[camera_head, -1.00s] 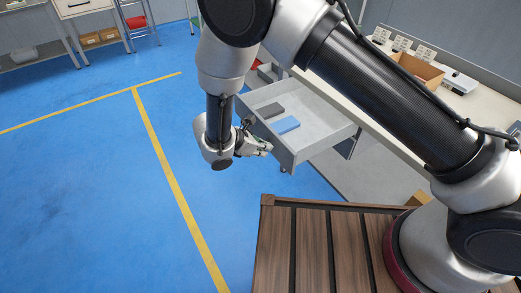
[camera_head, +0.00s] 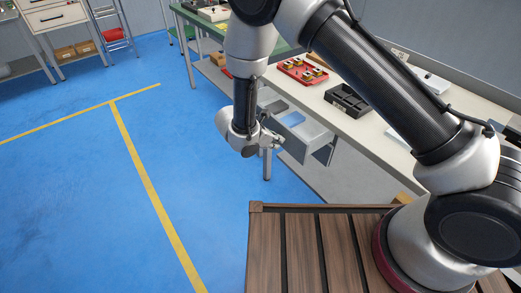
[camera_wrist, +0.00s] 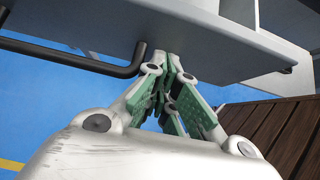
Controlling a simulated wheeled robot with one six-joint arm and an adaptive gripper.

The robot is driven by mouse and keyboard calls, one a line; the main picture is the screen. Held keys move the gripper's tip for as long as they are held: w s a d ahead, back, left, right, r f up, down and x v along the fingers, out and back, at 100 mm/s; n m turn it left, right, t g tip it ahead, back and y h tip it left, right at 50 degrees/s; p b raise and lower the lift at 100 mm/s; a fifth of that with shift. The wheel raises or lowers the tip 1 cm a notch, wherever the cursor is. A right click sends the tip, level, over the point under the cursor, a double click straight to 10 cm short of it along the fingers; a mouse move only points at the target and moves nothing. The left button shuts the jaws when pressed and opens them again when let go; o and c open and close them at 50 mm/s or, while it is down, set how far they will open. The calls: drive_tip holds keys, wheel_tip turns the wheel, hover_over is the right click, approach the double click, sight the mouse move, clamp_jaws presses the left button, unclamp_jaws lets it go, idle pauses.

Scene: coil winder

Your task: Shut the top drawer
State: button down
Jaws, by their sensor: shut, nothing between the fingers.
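The top drawer (camera_head: 309,128), a light grey box under the worktable, stands partly pulled out, with a blue item (camera_head: 292,118) inside. My gripper (camera_head: 277,140) is at its front, fingers closed and empty. In the wrist view, the fingertips (camera_wrist: 172,62) are at the grey drawer front (camera_wrist: 215,38), just right of the end of its black bar handle (camera_wrist: 70,57). They look against the panel or very near it; contact cannot be told for certain. The handle is not between the fingers.
The worktable (camera_head: 385,128) carries a red tray (camera_head: 302,71) and a black divided tray (camera_head: 347,100). A green-topped table (camera_head: 205,27) stands behind. My wooden-slatted base top is in front. Blue floor to the left is open.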

drive_tip(key=w+d, duration=0.3)
drive_tip(key=d, duration=0.1)
drive_tip(key=w+d, duration=0.3)
drive_tip(key=d, duration=0.1)
drive_tip(key=w+d, duration=0.3)
drive_tip(key=d, duration=0.1)
drive_tip(key=shift+w, duration=0.15)
drive_tip(key=shift+w+d, duration=0.2)
drive_tip(key=shift+d, duration=0.1)
drive_tip(key=shift+r, duration=0.1)
